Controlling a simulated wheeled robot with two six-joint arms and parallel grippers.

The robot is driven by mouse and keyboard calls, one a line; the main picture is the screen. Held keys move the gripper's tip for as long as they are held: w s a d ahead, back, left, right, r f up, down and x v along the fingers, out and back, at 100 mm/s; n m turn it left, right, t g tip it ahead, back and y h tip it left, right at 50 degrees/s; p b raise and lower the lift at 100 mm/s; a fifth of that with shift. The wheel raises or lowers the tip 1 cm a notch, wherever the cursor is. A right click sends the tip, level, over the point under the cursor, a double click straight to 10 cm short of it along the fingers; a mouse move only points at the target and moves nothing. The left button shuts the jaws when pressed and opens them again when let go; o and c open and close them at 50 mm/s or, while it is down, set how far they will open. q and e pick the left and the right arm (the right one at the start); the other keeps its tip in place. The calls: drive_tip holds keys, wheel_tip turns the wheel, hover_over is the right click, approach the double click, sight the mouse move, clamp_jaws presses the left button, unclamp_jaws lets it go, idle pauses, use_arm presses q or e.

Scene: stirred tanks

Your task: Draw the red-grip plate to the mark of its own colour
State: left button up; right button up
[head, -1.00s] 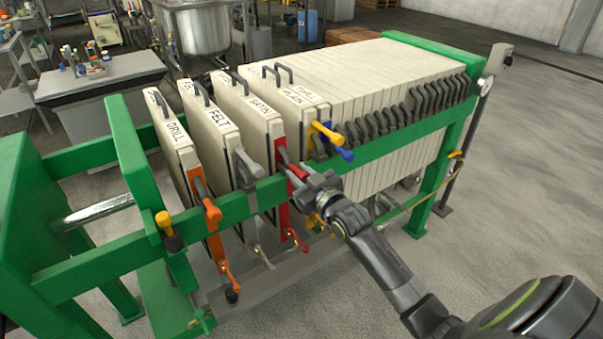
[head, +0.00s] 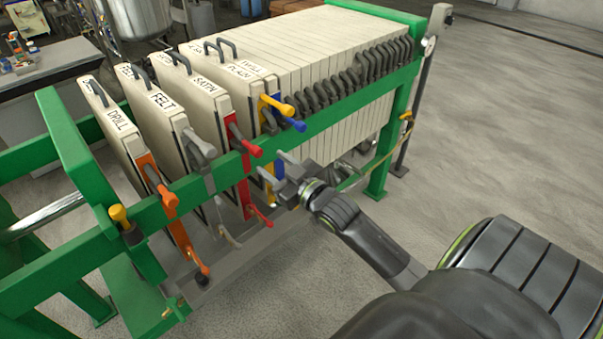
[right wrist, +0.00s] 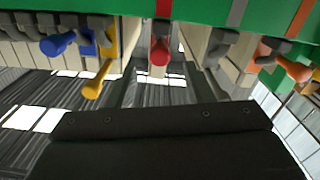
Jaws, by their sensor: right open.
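The red-grip plate, labelled SATIN (head: 195,95), hangs upright in the green frame, between the FELT plate and the yellow-grip plate. Its red grip (head: 252,149) sticks out over the near rail and also shows in the right wrist view (right wrist: 160,52). A red band (right wrist: 162,8) crosses the green rail behind the grip; I cannot tell whether this is the mark. My right gripper (head: 277,166) is open and empty, in front of the rail, a little below and right of the red grip, apart from it. In the right wrist view the grip lies between its fingers. My left gripper is not in view.
The FELT plate (head: 160,110) with a grey grip and the DRILL plate (head: 108,115) with an orange grip (head: 168,198) hang to the left. Yellow (head: 278,105) and blue (head: 293,123) grips stand close at the right. The floor in front is clear.

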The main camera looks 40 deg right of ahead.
drive_tip(key=s, duration=0.9)
drive_tip(key=shift+d+p, duration=0.3)
drive_tip(key=shift+p, duration=0.1)
